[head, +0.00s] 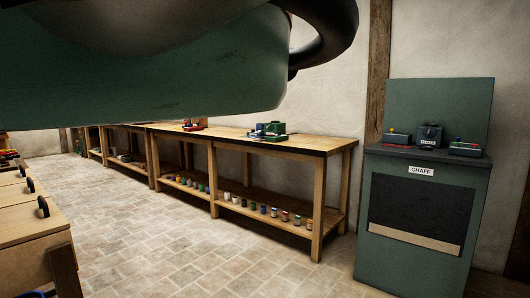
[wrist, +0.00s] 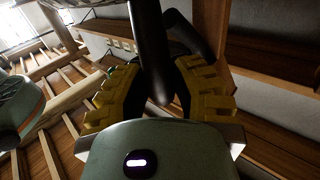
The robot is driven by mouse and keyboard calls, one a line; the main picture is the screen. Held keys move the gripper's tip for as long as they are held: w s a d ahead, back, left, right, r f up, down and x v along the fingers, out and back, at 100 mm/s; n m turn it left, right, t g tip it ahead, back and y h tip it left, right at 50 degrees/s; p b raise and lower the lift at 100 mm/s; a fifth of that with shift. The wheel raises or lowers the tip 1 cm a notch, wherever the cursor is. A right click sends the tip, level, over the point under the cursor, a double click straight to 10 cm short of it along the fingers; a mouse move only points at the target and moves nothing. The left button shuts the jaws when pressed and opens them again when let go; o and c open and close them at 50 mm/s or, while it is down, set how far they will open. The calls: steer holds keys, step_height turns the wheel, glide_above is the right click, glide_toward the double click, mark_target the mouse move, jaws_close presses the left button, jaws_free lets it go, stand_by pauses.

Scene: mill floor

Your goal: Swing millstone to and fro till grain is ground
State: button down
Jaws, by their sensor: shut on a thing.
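In the wrist view, my gripper (wrist: 160,88) has its yellow-padded fingers closed around a dark, rod-like handle (wrist: 150,45). The handle runs from the top of the picture down between the fingers. What it joins is out of view, and I cannot make out the millstone in either view. No grain shows. In the head view, a large green part of my arm covers the upper left, and my gripper is not seen there.
A green cabinet labelled CHAFF (head: 421,170) stands at the right. A long wooden workbench (head: 325,145) runs along the wall, with several small jars (head: 262,209) on its lower shelf. Tiled floor (head: 185,250) between is clear.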

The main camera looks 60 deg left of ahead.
stand_by(0.3)
steer(key=c, duration=0.8)
jaws_free()
steer(key=shift+o, duration=0.2)
steer(key=v, duration=1.2)
steer(key=shift+w+a, duration=0.1)
